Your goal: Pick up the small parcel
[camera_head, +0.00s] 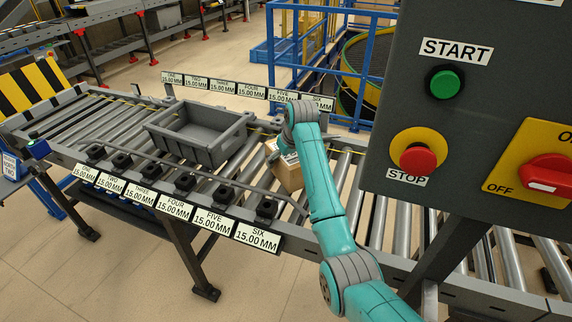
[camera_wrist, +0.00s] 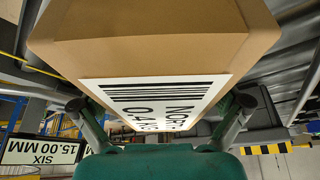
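The small parcel is a brown cardboard box (camera_head: 288,177) on the conveyor rollers, right of the grey tote in the head view. It fills the upper part of the wrist view (camera_wrist: 150,45), with a white barcode label (camera_wrist: 160,98) on it. My gripper (camera_wrist: 160,108) is at the parcel, its two fingers spread wide at either side of the label. I cannot tell whether they press on the box. In the head view, my arm hides part of the parcel and most of the gripper.
A grey tote (camera_head: 203,137) stands on the rollers to the left. A guide rail with numbered signs (camera_head: 211,220) runs along the near side, and more signs (camera_head: 247,90) line the far side. A control panel (camera_head: 480,110) blocks the right. Blue railings (camera_head: 327,45) stand behind.

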